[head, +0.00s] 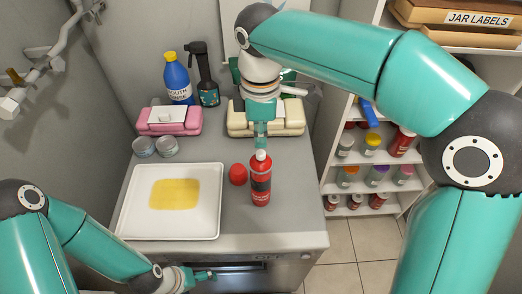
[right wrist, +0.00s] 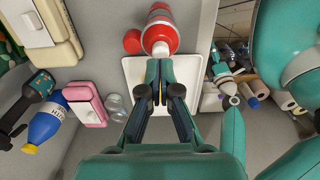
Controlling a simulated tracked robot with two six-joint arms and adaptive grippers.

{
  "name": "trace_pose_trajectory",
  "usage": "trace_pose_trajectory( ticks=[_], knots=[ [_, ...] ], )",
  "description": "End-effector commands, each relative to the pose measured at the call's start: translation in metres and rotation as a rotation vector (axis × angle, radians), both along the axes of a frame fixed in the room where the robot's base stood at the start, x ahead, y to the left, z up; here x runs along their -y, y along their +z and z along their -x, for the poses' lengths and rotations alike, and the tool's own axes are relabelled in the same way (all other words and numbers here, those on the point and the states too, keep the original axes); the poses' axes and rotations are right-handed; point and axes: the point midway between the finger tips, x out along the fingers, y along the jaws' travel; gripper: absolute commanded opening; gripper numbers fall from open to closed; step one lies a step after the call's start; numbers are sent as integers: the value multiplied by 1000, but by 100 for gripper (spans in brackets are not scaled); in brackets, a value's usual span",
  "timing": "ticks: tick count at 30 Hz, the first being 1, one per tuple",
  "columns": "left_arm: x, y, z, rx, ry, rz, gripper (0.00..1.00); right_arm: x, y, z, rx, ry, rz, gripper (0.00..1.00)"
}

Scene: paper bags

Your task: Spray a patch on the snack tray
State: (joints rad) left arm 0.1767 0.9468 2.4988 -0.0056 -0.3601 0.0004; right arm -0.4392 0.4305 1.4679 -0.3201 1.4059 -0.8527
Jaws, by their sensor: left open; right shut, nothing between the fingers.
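The snack tray (head: 128,225) is white and lies on the counter at the left in the head view, with a yellow patch (head: 175,194) on it. A red can (head: 261,188) with a dark label and pale top stands upright right of the tray; it also shows in the right wrist view (right wrist: 161,30). A red cap (head: 238,174) lies beside it. My right gripper (head: 261,142) is shut and empty, close to the can's top; I cannot tell whether they touch. My left gripper (head: 212,275) is open and empty by the counter's front edge.
A blue bottle (head: 178,80), a black trigger sprayer (head: 206,85), a pink box (head: 168,125) and a cream box (head: 285,128) stand at the back. Two small grey tins (head: 155,147) sit behind the tray. Shelves with jars (head: 376,145) stand at the right.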

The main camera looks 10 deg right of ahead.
Motion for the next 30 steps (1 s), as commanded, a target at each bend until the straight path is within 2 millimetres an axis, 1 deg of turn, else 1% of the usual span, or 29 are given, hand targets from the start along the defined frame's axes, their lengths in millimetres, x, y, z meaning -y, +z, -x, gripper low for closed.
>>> trace_pose_trajectory(
  ticks=[1, 6, 11, 16, 19, 30],
  knots=[
    [0, 10, 0, 0, 0, 0, 88, 0, 10, 0, 0, 0, 0, 0],
    [0, 28, 0, 0, 0, 0, 88, 0, 28, 0, 0, 0, 0, 0],
    [0, 44, 0, 0, 0, 0, 88, 0, 44, 0, 0, 0, 0, 0],
    [0, 53, 0, 0, 0, 0, 88, 0, 58, 0, 1, 0, 0, 0],
    [0, 56, 0, 0, 0, 0, 88, 0, 62, 0, 0, 0, 0, 0],
    [0, 55, 0, 0, 0, 0, 88, 0, 61, 0, 0, 0, 0, 0]
  ],
)
